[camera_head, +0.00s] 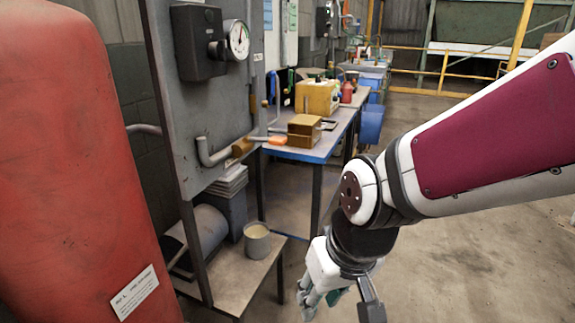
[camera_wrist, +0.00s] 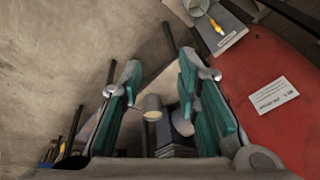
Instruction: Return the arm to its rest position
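My gripper (camera_head: 340,296) hangs from the white and maroon arm at the lower right of the head view, pointing down. It is apart from the bench and from the low table. In the wrist view, its two teal fingers (camera_wrist: 160,62) are spread with a gap between them and hold nothing. A grey cup (camera_wrist: 152,104) shows in that gap, below and beyond the fingers. In the head view, the same cup (camera_head: 257,243) stands upright on a low table (camera_head: 225,288). The fingertips are partly cut off by the head view's lower edge.
A large red body (camera_head: 75,150) fills the left side. Beside it stands a grey panel (camera_head: 222,110) with a gauge (camera_head: 238,40) and pipes. A blue-edged workbench (camera_head: 320,152) carries brown blocks (camera_head: 304,130) and a yellow box (camera_head: 316,98). Open floor (camera_head: 450,250) lies at the right.

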